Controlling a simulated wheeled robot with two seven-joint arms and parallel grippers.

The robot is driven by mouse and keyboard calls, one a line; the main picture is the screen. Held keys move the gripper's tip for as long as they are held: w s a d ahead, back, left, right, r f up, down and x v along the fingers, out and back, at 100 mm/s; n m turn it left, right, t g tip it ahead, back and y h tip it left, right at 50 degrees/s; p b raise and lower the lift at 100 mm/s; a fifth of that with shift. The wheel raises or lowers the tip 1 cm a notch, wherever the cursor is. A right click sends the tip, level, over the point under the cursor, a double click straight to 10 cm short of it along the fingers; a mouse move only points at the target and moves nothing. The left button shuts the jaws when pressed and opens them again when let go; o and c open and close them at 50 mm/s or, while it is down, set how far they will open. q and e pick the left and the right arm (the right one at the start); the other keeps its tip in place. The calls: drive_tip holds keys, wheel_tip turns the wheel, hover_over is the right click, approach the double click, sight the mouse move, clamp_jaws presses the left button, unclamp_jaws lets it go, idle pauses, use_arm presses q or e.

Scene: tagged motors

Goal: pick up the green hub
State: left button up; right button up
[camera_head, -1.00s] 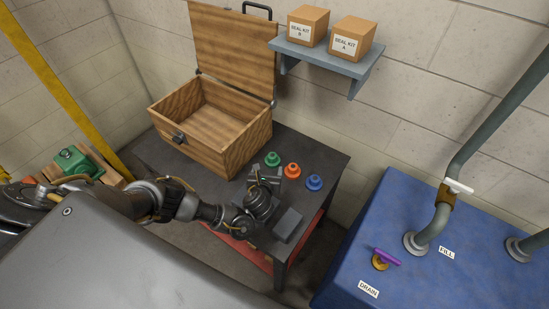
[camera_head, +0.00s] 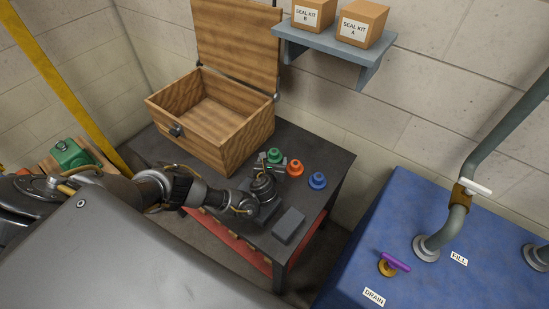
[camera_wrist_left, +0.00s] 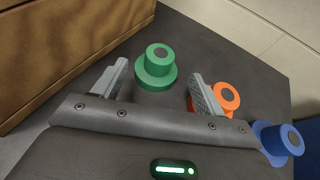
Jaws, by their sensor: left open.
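The green hub (camera_head: 274,156) stands upright on the dark table (camera_head: 318,199), just right of the wooden box. In the left wrist view the green hub (camera_wrist_left: 156,66) lies ahead of and between the two fingers, a little beyond their tips. My left gripper (camera_head: 271,164) is open and empty, close to the near side of the hub. Its fingers also show in the left wrist view (camera_wrist_left: 158,84), spread apart. The right finger is close to the orange hub (camera_wrist_left: 226,98) and covers part of it. My right gripper is not in view.
The orange hub (camera_head: 295,167) and blue hub (camera_head: 317,181) stand to the right of the green one. The open wooden box (camera_head: 218,142) stands to the left. A grey block (camera_head: 288,226) lies at the table's front. A shelf (camera_head: 330,38) overhangs behind.

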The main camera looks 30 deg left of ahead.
sight(274, 156)
use_arm(q)
drive_tip(key=shift+w+a, duration=0.1)
drive_tip(key=shift+w, duration=0.35)
drive_tip(key=x, duration=0.4)
drive_tip(key=shift+w+a+f+b, duration=0.1)
drive_tip(key=shift+w+f+b, duration=0.1)
drive_tip(key=shift+b, duration=0.15)
drive_tip(key=shift+r, duration=0.1)
drive_tip(key=shift+s, duration=0.2)
clamp_jaws()
